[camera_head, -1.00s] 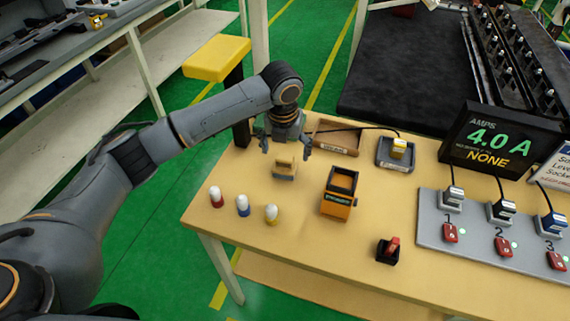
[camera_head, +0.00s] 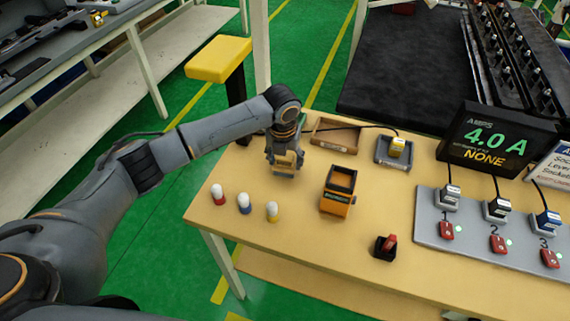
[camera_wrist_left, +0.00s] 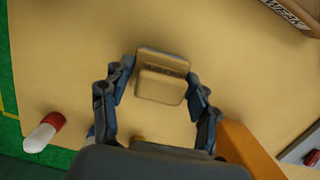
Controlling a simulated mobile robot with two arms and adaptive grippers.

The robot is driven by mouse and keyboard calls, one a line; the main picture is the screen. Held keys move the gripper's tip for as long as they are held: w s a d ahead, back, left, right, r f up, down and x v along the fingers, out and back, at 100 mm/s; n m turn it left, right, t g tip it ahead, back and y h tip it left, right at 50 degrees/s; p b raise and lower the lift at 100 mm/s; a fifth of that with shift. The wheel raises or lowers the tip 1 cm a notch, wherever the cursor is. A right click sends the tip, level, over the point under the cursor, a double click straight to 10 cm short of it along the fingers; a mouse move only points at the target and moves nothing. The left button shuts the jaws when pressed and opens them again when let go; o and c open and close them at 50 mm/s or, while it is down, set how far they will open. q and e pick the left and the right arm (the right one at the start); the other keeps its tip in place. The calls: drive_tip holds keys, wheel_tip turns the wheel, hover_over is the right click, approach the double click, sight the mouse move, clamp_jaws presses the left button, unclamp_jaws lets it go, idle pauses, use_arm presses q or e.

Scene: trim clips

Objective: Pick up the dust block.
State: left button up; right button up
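The dust block (camera_head: 287,161) is a small tan block with a darker base, on the left part of the wooden table. In the left wrist view the block (camera_wrist_left: 162,84) lies between the two fingers, with the fingertips against its left and right sides. My left gripper (camera_head: 286,160) points down over it and is shut on it; it also shows in the wrist view (camera_wrist_left: 162,88). The block is at table height; I cannot tell whether it is clear of the surface. My right gripper is not in view.
Red, blue and yellow-based white pegs (camera_head: 244,203) stand near the table's (camera_head: 310,235) front left. An orange-and-black box (camera_head: 338,191) stands right of the block. A wooden tray (camera_head: 337,134) and a grey holder (camera_head: 393,151) lie behind. A red-and-black switch (camera_head: 386,246) is nearer the front.

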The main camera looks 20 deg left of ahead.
use_arm(q)
drive_tip(key=shift+c, duration=0.6)
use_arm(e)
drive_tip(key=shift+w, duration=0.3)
use_arm(q)
drive_tip(key=shift+r, duration=0.1)
drive_tip(key=shift+r, duration=0.2)
drive_tip(key=r, duration=0.3)
drive_tip(key=shift+s+d+r+b, duration=0.1)
drive_tip(key=shift+s+d+b, duration=0.1)
drive_tip(key=shift+b, duration=0.2)
drive_tip(key=s+d+r+b, duration=0.2)
drive_tip(key=s+d+r, duration=0.3)
drive_tip(key=s+r, duration=0.4)
drive_tip(key=s, duration=0.3)
drive_tip(key=shift+d+r+b, duration=0.15)
drive_tip(key=shift+d+b, duration=0.25)
drive_tip(key=o, duration=0.6)
drive_tip(key=shift+s, duration=0.1)
drive_tip(key=c, duration=0.4)
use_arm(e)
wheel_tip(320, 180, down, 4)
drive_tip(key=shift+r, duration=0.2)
